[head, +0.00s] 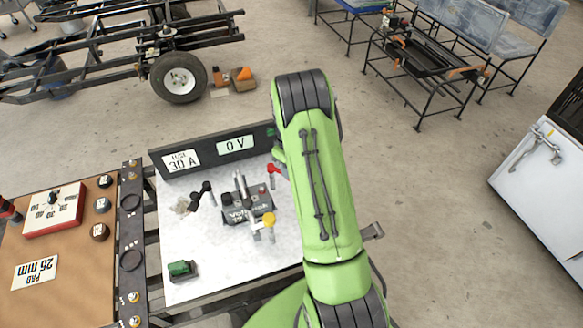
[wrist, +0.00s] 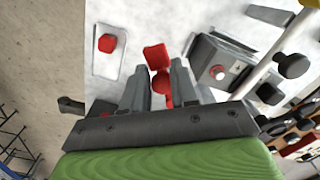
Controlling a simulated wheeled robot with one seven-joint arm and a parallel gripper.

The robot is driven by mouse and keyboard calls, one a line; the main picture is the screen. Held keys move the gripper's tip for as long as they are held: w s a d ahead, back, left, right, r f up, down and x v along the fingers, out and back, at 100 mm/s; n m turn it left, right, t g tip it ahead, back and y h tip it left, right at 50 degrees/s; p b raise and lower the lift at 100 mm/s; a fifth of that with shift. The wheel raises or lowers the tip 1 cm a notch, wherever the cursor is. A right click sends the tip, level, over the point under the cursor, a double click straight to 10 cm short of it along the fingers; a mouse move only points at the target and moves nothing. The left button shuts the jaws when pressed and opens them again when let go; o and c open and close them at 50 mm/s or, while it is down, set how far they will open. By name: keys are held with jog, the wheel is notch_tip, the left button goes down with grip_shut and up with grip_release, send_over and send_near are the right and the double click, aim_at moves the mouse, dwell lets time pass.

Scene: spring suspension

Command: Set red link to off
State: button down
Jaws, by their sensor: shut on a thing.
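The red link (wrist: 155,57) is a small red lever piece in the wrist view. It sits between the two fingers of my gripper (wrist: 160,73), which is shut on it. In the head view, the red link (head: 274,169) shows at the right side of the white bench top, beside my green arm. My gripper is hidden behind the arm in the head view. How far the link is turned is hard to tell.
A black panel (head: 178,159) at the bench's back shows 30 A and 0 V. A dark battery-like block (head: 238,215), a yellow knob (head: 269,218) and a green block (head: 181,269) are on the bench. In the wrist view, a red button (wrist: 107,43) sits on a pale plate.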

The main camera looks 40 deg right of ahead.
jog(key=shift+w+a+r+t, duration=0.15)
jog(key=shift+w+a, duration=0.05)
jog(key=shift+w, duration=0.25)
jog(key=shift+w+a+r+t, duration=0.15)
jog(key=shift+w+a, duration=0.05)
jog(key=shift+w, duration=0.25)
jog(key=c, duration=1.2)
grip_release()
jog(key=o, duration=0.4)
jog(key=shift+w+f, duration=0.3)
jog(key=shift+c, duration=0.2)
jog(key=shift+s+d+r, duration=0.1)
jog(key=shift+s+r, duration=0.05)
jog(key=shift+s, duration=0.15)
notch_tip(320, 180, up, 16)
jog(key=p, duration=0.3)
jog(key=shift+f, duration=0.2)
